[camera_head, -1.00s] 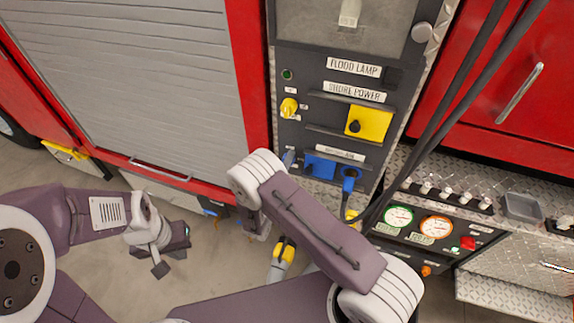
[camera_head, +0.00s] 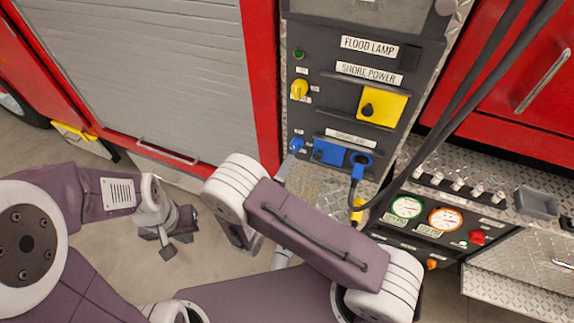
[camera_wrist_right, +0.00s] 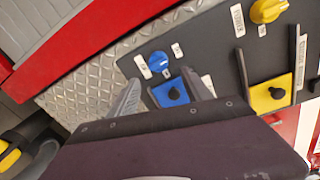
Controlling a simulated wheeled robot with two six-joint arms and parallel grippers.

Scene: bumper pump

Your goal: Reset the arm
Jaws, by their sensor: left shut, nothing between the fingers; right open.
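My left gripper (camera_head: 168,246) hangs at the lower left in the head view, shut and empty, over bare floor and away from the truck. My right arm crosses the lower middle of the head view, and its links largely hide its gripper there. In the right wrist view my right gripper (camera_wrist_right: 160,77) is open, its two fingers spread in front of the dark control panel. The blue flap (camera_wrist_right: 172,92) and the blue knob (camera_wrist_right: 159,61) show at and beyond its fingertips. Nothing shows held between the fingers; contact with the panel cannot be told.
The panel carries a yellow flap (camera_head: 381,106), a yellow knob (camera_head: 299,89) and a blue plug (camera_head: 359,161) with its hose. Dark hoses (camera_head: 470,90) run down the right side. Gauges (camera_head: 407,207) sit lower right. A grey shutter (camera_head: 150,80) fills the upper left.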

